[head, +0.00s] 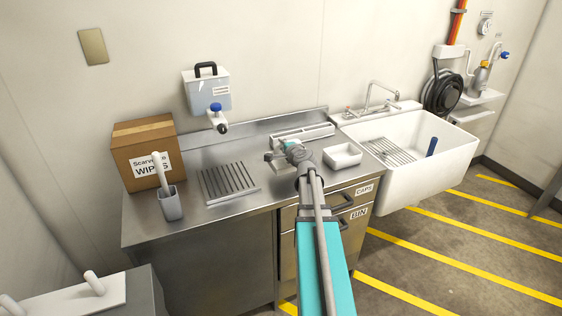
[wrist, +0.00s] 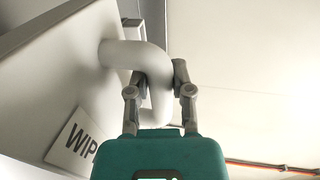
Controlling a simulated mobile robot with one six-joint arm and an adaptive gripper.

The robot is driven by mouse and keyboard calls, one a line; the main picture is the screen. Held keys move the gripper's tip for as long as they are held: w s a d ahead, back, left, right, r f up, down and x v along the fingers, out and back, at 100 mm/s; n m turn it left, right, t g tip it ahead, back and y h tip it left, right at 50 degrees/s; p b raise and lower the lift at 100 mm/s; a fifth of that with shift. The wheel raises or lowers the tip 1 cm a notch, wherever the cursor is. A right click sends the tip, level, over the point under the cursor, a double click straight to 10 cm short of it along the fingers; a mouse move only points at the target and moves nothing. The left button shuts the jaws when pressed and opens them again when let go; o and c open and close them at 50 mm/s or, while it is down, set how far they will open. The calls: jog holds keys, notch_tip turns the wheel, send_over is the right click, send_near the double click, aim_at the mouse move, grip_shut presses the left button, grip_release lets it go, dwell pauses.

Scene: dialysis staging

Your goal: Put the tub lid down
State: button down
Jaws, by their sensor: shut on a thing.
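My gripper (head: 283,146) is above the steel counter, at the far end of my outstretched arm. In the wrist view its two fingers (wrist: 158,85) are shut on a thick white curved handle. I take this handle to be part of the tub lid (wrist: 150,60). A pale flat face lies behind the handle at left, and I cannot tell if it belongs to the lid. In the head view my wrist hides most of what I hold, and I cannot tell how far it is from the counter.
A white open tray (head: 342,155) stands right of my gripper, with a long slatted tray (head: 303,135) behind. A ribbed drain area (head: 230,182), a grey holder (head: 170,204) and a wipes carton (head: 147,150) are at left. The sink (head: 440,160) is at right. Bare counter (head: 225,213) shows in front.

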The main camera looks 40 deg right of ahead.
aim_at(281, 152)
jog(key=shift+w+d+f+b, duration=0.2)
jog(key=shift+w+f+b, duration=0.25)
jog(key=shift+w+f, duration=0.25)
jog(key=shift+s+f, duration=0.1)
jog(key=shift+w+d+f+b, duration=0.1)
jog(key=shift+w+f+b, duration=0.2)
jog(key=shift+f+b, duration=0.2)
jog(key=shift+w+f+b, duration=0.15)
jog(key=shift+f+b, duration=0.1)
jog(key=shift+b, duration=0.1)
jog(key=shift+f+b, duration=1.15)
jog(key=shift+f, duration=0.05)
jog(key=shift+f, duration=0.1)
jog(key=c, duration=0.5)
grip_release()
jog(key=shift+r, duration=0.2)
